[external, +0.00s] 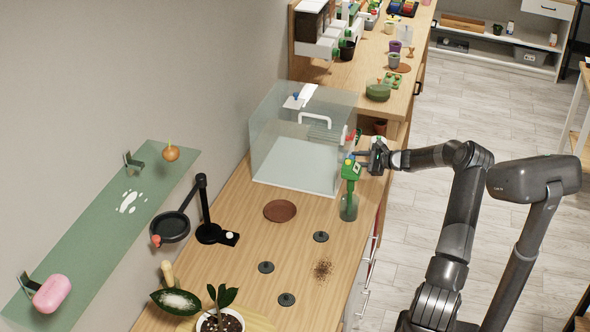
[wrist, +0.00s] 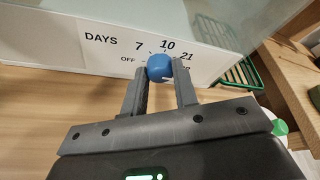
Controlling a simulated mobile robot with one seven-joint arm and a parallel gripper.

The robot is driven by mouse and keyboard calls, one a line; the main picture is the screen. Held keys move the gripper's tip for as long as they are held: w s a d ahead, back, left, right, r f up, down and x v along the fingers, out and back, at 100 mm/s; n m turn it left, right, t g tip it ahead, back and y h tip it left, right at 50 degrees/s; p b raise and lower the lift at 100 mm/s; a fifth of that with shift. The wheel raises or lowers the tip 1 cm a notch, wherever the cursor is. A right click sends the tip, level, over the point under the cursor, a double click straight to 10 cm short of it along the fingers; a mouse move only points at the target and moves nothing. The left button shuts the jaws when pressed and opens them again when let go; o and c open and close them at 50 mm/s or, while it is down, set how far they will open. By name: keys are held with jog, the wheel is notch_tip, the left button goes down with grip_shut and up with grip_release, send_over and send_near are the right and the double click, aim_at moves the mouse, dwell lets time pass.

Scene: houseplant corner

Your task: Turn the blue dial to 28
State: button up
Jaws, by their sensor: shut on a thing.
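The blue dial (wrist: 159,66) sits on the white front panel (wrist: 105,52) of a clear-walled box, which also shows in the external view (external: 295,165). Printed around it are DAYS, OFF, 7, 10 and 21. Another number below 21 is partly hidden by my right finger, and I cannot read all of it. My gripper (wrist: 159,72) has one finger on each side of the dial and is shut on it. A small pale mark shows at the dial's lower right; its exact setting is hard to read. In the external view my gripper (external: 362,157) is at the box's right side.
A green spray bottle (external: 349,205) stands close below my gripper. A brown saucer (external: 280,211), dark discs (external: 321,236) and spilled soil (external: 322,270) lie on the wooden counter. A green wire rack (wrist: 240,76) is right of the dial.

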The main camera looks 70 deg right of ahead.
jog(key=shift+m+y, duration=0.3)
jog(key=shift+m, duration=0.2)
jog(key=shift+w, duration=0.1)
jog(key=o, duration=1)
jog(key=v, duration=1.1)
jog(key=shift+d, duration=0.15)
